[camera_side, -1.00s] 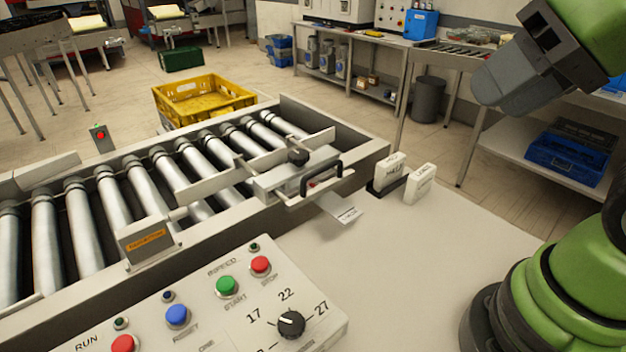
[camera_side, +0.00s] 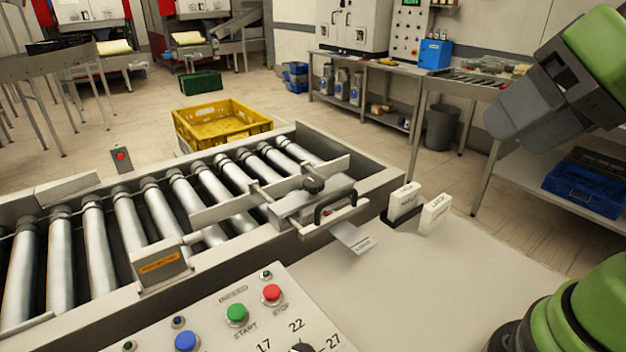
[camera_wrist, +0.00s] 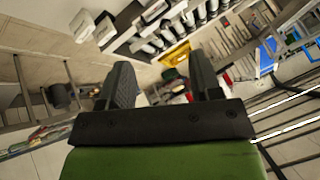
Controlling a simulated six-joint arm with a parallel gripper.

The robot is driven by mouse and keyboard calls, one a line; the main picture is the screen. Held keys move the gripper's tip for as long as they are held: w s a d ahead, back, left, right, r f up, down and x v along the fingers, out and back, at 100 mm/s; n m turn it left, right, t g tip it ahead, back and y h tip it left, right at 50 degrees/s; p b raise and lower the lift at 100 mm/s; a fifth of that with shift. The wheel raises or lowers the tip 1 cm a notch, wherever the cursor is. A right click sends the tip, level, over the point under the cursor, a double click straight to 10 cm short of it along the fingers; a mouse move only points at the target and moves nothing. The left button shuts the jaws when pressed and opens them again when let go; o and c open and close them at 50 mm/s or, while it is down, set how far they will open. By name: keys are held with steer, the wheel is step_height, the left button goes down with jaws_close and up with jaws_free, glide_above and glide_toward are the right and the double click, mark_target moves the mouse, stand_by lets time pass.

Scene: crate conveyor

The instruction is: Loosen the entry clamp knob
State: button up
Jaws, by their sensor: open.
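The black entry clamp knob (camera_side: 313,185) sits on top of a grey clamp block (camera_side: 312,207) at the near right part of the roller conveyor, beside a metal guide rail (camera_side: 262,197). A black handle (camera_side: 336,205) stands in front of the knob. My gripper (camera_wrist: 162,80) shows in the wrist view with its two dark fingers spread wide and nothing between them. In the side view my arm's grey end (camera_side: 535,115) is at the upper right, well apart from the knob. I cannot pick out the knob in the wrist view.
A control panel (camera_side: 215,335) with coloured buttons lies at the front. Two white blocks (camera_side: 405,198) (camera_side: 436,213) stand on the pale table (camera_side: 440,285), right of the clamp. A yellow crate (camera_side: 222,125) is behind the conveyor. The space between arm and clamp looks clear.

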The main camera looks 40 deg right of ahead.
steer(key=shift+o, duration=0.6)
steer(key=shift+w+r+m, duration=0.25)
steer(key=shift+w+m, duration=0.05)
steer(key=shift+w, duration=0.1)
steer(key=m+g+y, duration=0.2)
steer(key=m+g, duration=0.3)
steer(key=m, duration=1.5)
glide_above(314, 181)
steer(key=s+d, duration=0.2)
steer(key=d, duration=0.2)
step_height(314, 181, down, 13)
steer(key=x, duration=0.9)
steer(key=shift+a, duration=0.2)
steer(key=c, duration=0.9)
